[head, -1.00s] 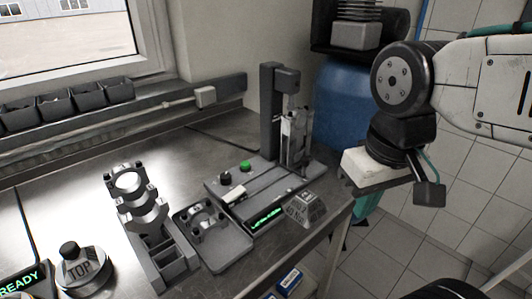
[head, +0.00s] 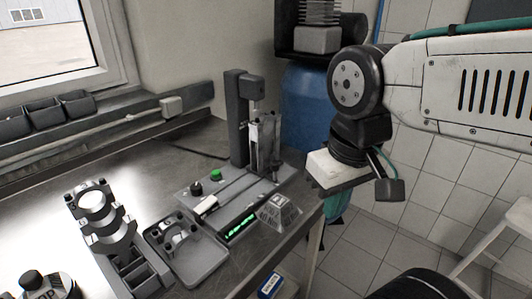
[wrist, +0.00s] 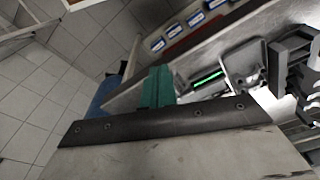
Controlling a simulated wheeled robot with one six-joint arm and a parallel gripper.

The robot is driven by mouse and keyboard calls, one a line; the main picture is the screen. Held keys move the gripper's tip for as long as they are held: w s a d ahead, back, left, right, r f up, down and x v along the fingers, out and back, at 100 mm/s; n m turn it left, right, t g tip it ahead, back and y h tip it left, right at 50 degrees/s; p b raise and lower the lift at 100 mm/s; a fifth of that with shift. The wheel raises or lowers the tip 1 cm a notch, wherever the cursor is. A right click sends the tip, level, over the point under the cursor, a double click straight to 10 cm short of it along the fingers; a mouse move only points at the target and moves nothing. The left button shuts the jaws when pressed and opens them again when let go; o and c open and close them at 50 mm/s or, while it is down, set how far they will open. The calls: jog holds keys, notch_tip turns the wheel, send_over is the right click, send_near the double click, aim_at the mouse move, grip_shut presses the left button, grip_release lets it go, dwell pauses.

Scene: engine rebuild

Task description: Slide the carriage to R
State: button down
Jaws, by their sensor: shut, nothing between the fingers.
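A bench device (head: 235,200) stands on the metal bench, with a slotted base, an upright column and a lit green display. A small pale block (head: 206,206) sits at the left end of its slot; it may be the carriage, but I cannot tell. No R mark is readable. My gripper (head: 336,207) hangs right of the bench's front edge, apart from the device, partly hidden by my wrist. Its teal fingers show in the wrist view (wrist: 157,88), shut together and empty. The device display also appears there, to the right of the fingers.
A grey weight-like block (head: 279,213) stands at the device's right front corner. A grey tray (head: 200,262) and a ring stand (head: 100,215) are to its left. A blue drum (head: 303,105) stands behind the bench end.

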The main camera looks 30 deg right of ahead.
dwell(0.4)
jog(key=c, duration=1.3)
grip_release()
jog(key=shift+f, duration=0.15)
jog(key=shift+c, duration=0.2)
jog(key=shift+o, duration=0.7)
jog(key=shift+w+d+f+g, duration=0.15)
jog(key=shift+w+f+g, duration=0.15)
jog(key=shift+w+g, duration=0.1)
jog(key=m, duration=0.4)
send_over(275, 162)
jog(key=shift+f+g, duration=0.25)
jog(key=shift+g, duration=0.05)
jog(key=shift+s+f, duration=0.1)
jog(key=shift+f, duration=0.1)
notch_tip(275, 162, down, 8)
jog(key=shift+r, duration=0.25)
